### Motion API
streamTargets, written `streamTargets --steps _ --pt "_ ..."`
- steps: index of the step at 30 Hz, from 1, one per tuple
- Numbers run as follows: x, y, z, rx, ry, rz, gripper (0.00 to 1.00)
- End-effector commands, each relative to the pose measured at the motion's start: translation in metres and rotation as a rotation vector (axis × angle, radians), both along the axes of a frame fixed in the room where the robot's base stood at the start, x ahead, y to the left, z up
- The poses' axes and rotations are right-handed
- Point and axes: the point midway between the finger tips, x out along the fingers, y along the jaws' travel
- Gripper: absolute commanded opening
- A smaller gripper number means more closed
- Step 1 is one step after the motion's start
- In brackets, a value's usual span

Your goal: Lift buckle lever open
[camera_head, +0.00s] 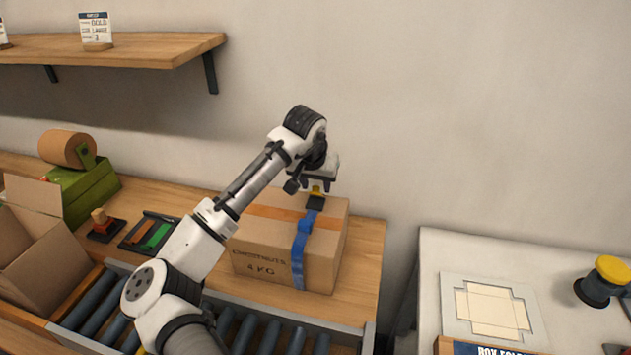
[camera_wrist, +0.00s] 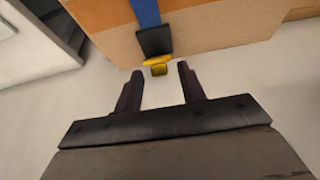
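A closed cardboard box (camera_head: 272,267) marked chestnuts, 4 kg, stands on the wooden bench, with a blue strap (camera_head: 300,248) over its top and front. The black buckle (camera_head: 315,202) sits on the strap at the box top, with a yellow lever (camera_head: 316,189). In the wrist view the black buckle (camera_wrist: 154,42) and yellow lever (camera_wrist: 158,66) lie just beyond the fingertips, roughly centred between them. My gripper (camera_wrist: 158,73) is open, its two dark fingers apart with nothing between them. In the head view my gripper (camera_head: 318,184) is above the box, close to the lever; contact cannot be told.
A roller conveyor (camera_head: 232,322) runs in front of the box. An open carton (camera_head: 38,255), a green tape dispenser (camera_head: 85,190) and a stamp (camera_head: 103,220) are at left. A wooden shelf (camera_head: 120,50) hangs at upper left. A white table (camera_head: 450,255) stands at right beyond a gap.

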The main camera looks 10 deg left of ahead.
Motion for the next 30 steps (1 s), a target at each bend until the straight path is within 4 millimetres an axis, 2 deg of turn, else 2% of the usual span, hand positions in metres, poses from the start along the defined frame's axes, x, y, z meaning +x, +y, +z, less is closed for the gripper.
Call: streamTargets --steps 2,11,17,30 --pt "0.0 0.0 0.0 0.0 0.0 0.0 0.4" --pt "0.0 0.0 0.0 0.0 0.0 0.0 0.01" --pt "0.002 0.0 0.002 0.0 0.022 0.002 0.0" --pt "0.017 0.001 0.005 -0.001 0.258 0.004 0.0"
